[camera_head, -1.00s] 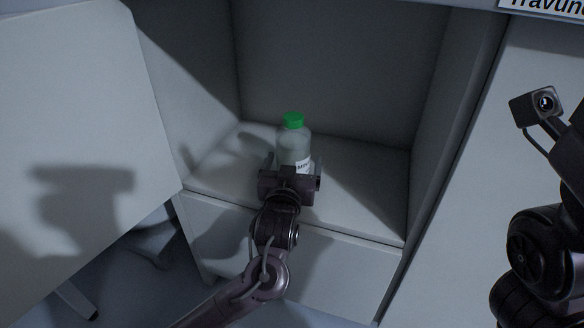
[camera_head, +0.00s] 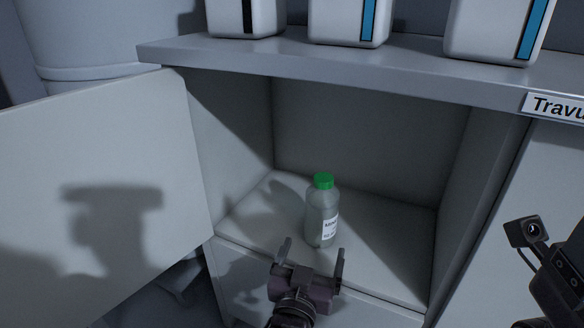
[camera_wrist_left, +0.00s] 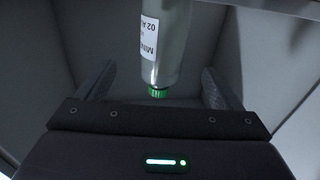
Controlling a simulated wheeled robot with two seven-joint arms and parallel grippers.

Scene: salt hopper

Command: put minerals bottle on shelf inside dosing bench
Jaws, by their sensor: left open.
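The minerals bottle (camera_head: 322,218), grey and translucent with a green cap and a white label, stands upright on the shelf (camera_head: 385,262) inside the open dosing bench (camera_head: 430,78). My left gripper (camera_head: 312,258) is open and empty, in front of the bottle at the shelf's front edge, apart from it in the head view. In the left wrist view the bottle (camera_wrist_left: 168,45) shows beyond and between the two spread fingers (camera_wrist_left: 158,85). Part of my right arm shows at the right edge of the head view; its fingers are not visible.
The bench door (camera_head: 95,190) stands open at the left. Side walls bound the compartment, with free shelf room right of the bottle. White containers (camera_head: 350,20) with coloured stripes stand on the bench top. A closed panel lies at the right.

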